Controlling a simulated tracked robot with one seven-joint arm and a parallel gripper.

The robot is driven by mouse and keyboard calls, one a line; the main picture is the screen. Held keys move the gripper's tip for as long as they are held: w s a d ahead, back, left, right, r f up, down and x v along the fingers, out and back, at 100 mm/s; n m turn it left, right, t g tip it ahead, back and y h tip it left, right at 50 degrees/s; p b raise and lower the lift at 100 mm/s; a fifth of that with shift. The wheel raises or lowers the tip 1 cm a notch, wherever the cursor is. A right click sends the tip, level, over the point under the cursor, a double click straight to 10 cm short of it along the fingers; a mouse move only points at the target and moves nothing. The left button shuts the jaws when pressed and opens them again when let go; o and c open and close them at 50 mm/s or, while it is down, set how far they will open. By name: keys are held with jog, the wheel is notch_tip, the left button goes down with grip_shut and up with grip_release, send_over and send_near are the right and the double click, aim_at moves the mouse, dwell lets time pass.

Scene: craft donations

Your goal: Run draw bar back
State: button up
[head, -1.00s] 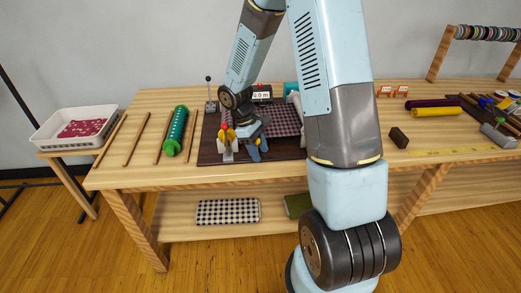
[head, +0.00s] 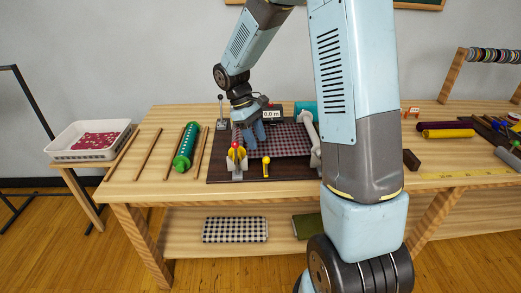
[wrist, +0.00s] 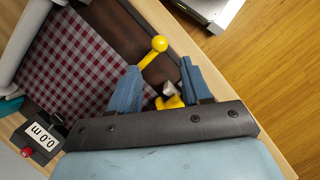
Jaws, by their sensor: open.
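A dark board (head: 290,175) on the bench carries a red-and-white checked cloth (head: 285,140). A pale bar (head: 309,130) runs along the cloth's right side; it also shows in the wrist view (wrist: 30,42). I cannot tell for sure whether it is the draw bar. At the board's front are a yellow-knobbed lever (head: 266,162) and a grey stand with red and yellow parts (head: 237,160). My gripper (head: 250,138) is open and empty over the board, behind the stand. In the wrist view the yellow lever (wrist: 158,44) shows beyond and between its fingertips (wrist: 160,64).
A counter reading 0.0 m (head: 272,113) and a black-knobbed lever (head: 221,115) stand behind. A white tray (head: 90,140) is farther left. A dark block (head: 411,160) lies right of my arm.

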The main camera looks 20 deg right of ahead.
jog(key=shift+w+a+r, duration=0.15)
jog(key=shift+w+r, duration=0.05)
jog(key=shift+r, duration=0.45)
jog(key=shift+c, duration=0.3)
jog(key=shift+c, duration=0.6)
jog(key=s+d+m+y, duration=0.1)
jog(key=d+y, duration=0.1)
jog(key=s+d+m+y, duration=0.1)
jog(key=d, duration=0.2)
jog(key=s+d+m+g+y, duration=0.1)
jog(key=d+m+y, duration=0.1)
jog(key=d, duration=0.1)
jog(key=shift+s+d+f+y, duration=0.1)
jog(key=shift+s+f+y, duration=0.1)
jog(key=shift+f+y, duration=0.15)
grip_shut()
jog(key=d+r+m+t+y, duration=0.2)
jog(key=d+m+t+y, duration=0.3)
jog(key=d, duration=0.4)
jog(key=shift+y, duration=0.25)
jog(key=shift+s+a+r+x, duration=0.15)
jog(key=shift+a+r+x, duration=0.1)
jog(key=shift+x, duration=1.95)
jog(key=shift+s+a+r+x, duration=0.2)
jog(key=shift+a+x, duration=0.1)
jog(key=shift+x, duration=1.85)
jog(key=shift+s+a+r+x, duration=0.15)
jog(key=shift+a+r+x, duration=0.1)
jog(key=shift+x, duration=1.95)
